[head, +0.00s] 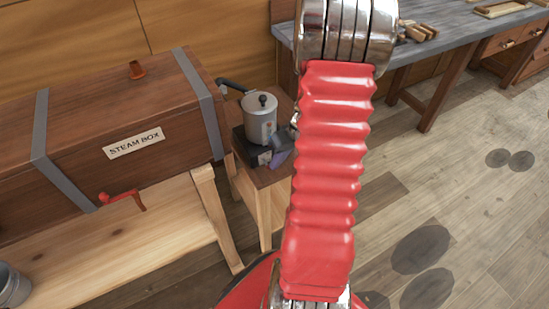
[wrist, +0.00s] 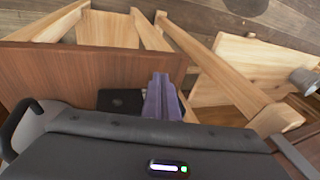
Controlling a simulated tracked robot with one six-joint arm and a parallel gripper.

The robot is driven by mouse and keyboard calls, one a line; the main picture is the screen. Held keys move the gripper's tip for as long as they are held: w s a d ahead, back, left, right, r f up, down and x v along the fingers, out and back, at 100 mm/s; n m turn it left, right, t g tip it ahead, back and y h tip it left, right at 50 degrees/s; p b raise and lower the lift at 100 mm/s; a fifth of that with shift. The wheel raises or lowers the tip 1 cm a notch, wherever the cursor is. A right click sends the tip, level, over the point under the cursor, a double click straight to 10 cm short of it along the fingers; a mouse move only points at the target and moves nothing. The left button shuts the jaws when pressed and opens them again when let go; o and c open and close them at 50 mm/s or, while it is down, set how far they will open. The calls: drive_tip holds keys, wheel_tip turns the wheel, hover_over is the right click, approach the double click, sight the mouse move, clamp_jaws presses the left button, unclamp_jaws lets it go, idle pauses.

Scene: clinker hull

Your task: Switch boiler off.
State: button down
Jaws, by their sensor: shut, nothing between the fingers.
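The boiler (head: 260,122) is a grey metal pot with a black knobbed lid. It stands on a black base (head: 253,152) on a small wooden stand, right of the steam box. My gripper (head: 277,160) is at the right front of the base, with its purple fingers shut and empty, pointing down. In the head view I cannot tell whether they touch the base. In the wrist view the shut fingers (wrist: 160,95) are beside a black block (wrist: 120,101), which looks like part of the base. I cannot make out the switch.
The wooden steam box (head: 135,143), with a red crank (head: 123,198), lies at left on a trestle. A black pipe (head: 233,86) runs between it and the boiler. A grey workbench (head: 440,40) stands at back right. The plank floor at right is largely clear.

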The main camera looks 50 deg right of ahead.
drive_tip(key=shift+s+f, duration=0.25)
drive_tip(key=shift+f, duration=0.3)
drive_tip(key=shift+r, duration=0.8)
drive_tip(key=shift+s+d+r, duration=0.25)
drive_tip(key=shift+d+r, duration=0.1)
drive_tip(key=shift+d, duration=0.1)
drive_tip(key=shift+s+d+r, duration=0.3)
drive_tip(key=shift+d+r, duration=0.05)
drive_tip(key=shift+d, duration=0.15)
drive_tip(key=shift+s+d+r, duration=0.25)
drive_tip(key=shift+d+r, duration=0.05)
drive_tip(key=shift+d, duration=0.15)
drive_tip(key=s+r, duration=0.5)
drive_tip(key=s, duration=0.4)
drive_tip(key=shift+d, duration=0.35)
